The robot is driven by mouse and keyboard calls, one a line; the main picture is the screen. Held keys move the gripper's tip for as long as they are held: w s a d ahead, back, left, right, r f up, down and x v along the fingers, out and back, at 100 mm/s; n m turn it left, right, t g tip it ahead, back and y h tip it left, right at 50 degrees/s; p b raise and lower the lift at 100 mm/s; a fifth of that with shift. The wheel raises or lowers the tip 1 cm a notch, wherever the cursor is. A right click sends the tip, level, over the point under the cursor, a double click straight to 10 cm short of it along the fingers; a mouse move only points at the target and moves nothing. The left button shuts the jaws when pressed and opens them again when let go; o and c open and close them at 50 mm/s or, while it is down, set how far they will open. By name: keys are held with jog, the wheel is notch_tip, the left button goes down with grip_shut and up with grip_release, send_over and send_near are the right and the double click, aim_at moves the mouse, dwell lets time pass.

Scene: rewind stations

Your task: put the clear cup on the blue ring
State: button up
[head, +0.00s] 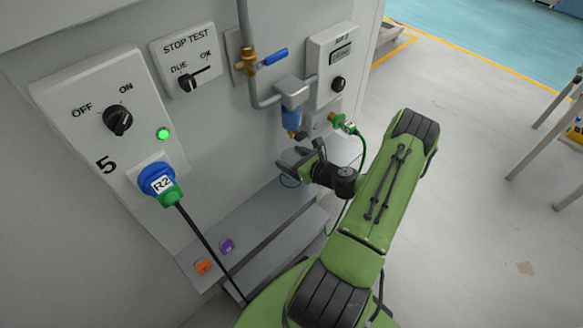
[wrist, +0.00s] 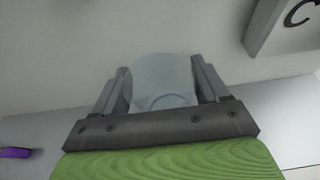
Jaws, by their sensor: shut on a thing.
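The clear cup (wrist: 163,78) is between the two fingers of my gripper (wrist: 162,85) in the wrist view, and the fingers are shut on it. In the head view my gripper (head: 294,163) is near the cabinet face, above the grey ledge and below the blue filter bowl. A thin blue ring (head: 290,182) shows in part just below the gripper, on or by the ledge. The gripper hides much of the cup in the head view. I cannot tell whether the cup's base touches the ledge.
The blue filter bowl (head: 291,118) hangs above my gripper. A green hose (head: 361,152) hangs at the right. A black cable (head: 209,250) crosses the ledge.

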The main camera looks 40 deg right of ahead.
jog(key=f, duration=0.1)
jog(key=f+b, duration=0.2)
jog(key=f, duration=0.1)
jog(key=shift+w, duration=0.25)
jog(key=shift+r, duration=0.15)
